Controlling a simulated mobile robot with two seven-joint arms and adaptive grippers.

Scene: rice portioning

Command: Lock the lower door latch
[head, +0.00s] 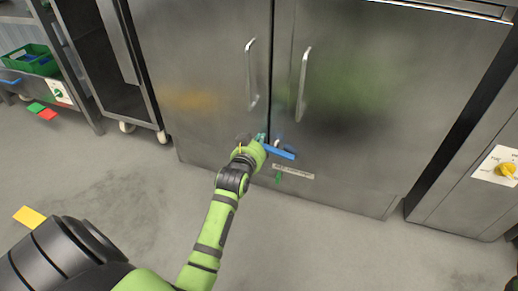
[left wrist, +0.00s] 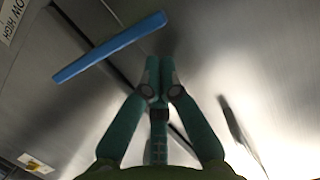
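The lower door latch is a blue bar (head: 280,152) low on a steel two-door cabinet, near the seam between the doors. It slopes slightly down to the right in the head view. In the left wrist view the blue bar (left wrist: 110,47) crosses in front of the dark seam. My left gripper (head: 262,138) is at the latch's left end in the head view. In the left wrist view its green fingers (left wrist: 160,62) are drawn together with nothing visible between them, apart from the bar. Whether any finger touches the latch is unclear. My right gripper is not seen.
The left door (head: 205,70) and right door (head: 370,100) look closed, each with a vertical handle. A label (head: 293,171) is below the latch. A wheeled rack (head: 110,60) stands left, a panel with a yellow knob (head: 506,169) right.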

